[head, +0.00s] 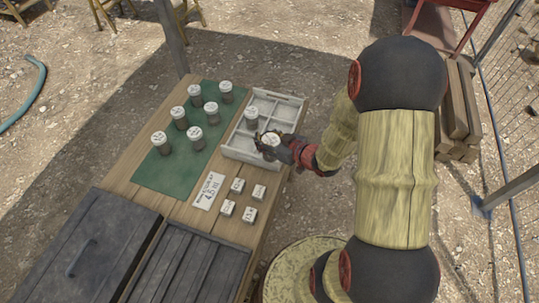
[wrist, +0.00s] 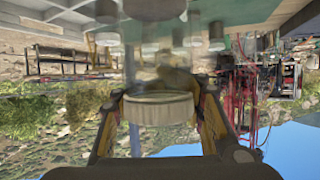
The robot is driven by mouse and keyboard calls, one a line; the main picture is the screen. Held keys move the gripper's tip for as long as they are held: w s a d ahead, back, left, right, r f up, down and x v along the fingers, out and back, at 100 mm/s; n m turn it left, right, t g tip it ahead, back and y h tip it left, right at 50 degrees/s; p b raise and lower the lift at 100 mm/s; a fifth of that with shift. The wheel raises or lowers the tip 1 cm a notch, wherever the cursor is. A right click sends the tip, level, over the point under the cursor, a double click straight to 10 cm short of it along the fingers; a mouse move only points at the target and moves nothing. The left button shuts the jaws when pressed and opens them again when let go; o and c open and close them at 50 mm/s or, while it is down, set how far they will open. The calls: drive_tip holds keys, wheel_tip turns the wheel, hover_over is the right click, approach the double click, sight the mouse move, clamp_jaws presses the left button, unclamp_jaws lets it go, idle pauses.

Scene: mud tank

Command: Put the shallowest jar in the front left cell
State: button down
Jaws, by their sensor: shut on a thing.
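My gripper (head: 272,143) is shut on a jar with a pale lid (head: 270,139), over or in the front part of the tray. In the wrist view the held jar's ribbed lid (wrist: 160,108) is between the two fingers, and its clear body blurs into the background. The pale divided tray (head: 288,99) is at the table's right side. Another jar (head: 251,115) stands in a cell on its left side. Several white-lidded jars, one of them at the front left (head: 160,141), stand on the green mat (head: 180,170). I cannot tell whether the held jar touches the tray floor.
A card reading 4.5 m (head: 208,191) lies on the wooden table (head: 150,195) in front of the mat. Several small white labelled blocks (head: 237,186) lie beside it. Dark wooden boxes (head: 90,245) fill the near end. The tray's back cells look empty.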

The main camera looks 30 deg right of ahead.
sight(278, 142)
drive_tip(key=s+d, duration=0.1)
drive_tip(key=s+d+n+y, duration=0.1)
drive_tip(key=s, duration=0.1)
drive_tip(key=s+d+r+g+y, duration=0.1)
drive_tip(key=s, duration=0.1)
drive_tip(key=shift+s+d+n, duration=0.25)
drive_tip(key=shift+d+n, duration=0.05)
drive_tip(key=shift+n, duration=0.1)
drive_tip(key=shift+w+a+f+b, duration=0.2)
drive_tip(key=shift+w+f+b, duration=2.15)
drive_tip(key=shift+w+f, duration=1.05)
drive_tip(key=shift+w+a+f+b, duration=0.2)
drive_tip(key=shift+w+f+b, duration=2.1)
drive_tip(key=shift+w+f, duration=1)
drive_tip(key=shift+w+r, duration=0.2)
drive_tip(key=shift+r, duration=0.1)
drive_tip(key=shift+f, duration=0.15)
drive_tip(key=c, duration=1.1)
unclamp_jaws()
drive_tip(key=shift+o, duration=0.2)
